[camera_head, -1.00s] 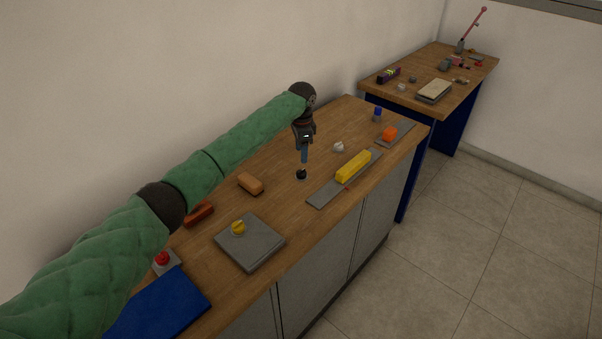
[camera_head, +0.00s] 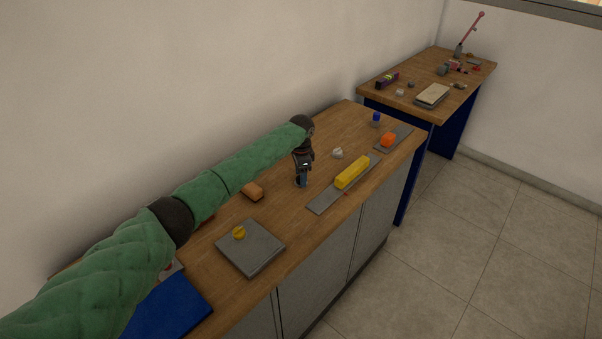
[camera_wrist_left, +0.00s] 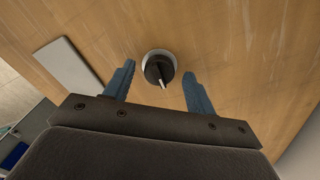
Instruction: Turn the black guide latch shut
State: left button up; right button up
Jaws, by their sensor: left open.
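The black guide latch (camera_wrist_left: 158,69) is a round black knob with a pale pointer, set in a light ring on the wooden top. It shows in the left wrist view just beyond and between my fingertips; the pointer runs toward the bottom of that view. In the head view my gripper hides it. My left gripper (camera_wrist_left: 158,80) is open, with one blue finger on each side of the latch and a visible gap on both sides. In the head view my left gripper (camera_head: 301,182) points down, low over the bench. My right gripper is not in view.
A grey rail (camera_head: 322,203) with a yellow block (camera_head: 352,172) lies right of my gripper. A white knob (camera_head: 337,153), an orange-brown block (camera_head: 253,191) and a grey plate (camera_head: 262,258) with a yellow knob stand around it. A second table (camera_head: 447,103) is at the back.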

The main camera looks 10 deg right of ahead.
pick_arm(q)
jog(key=c, duration=1)
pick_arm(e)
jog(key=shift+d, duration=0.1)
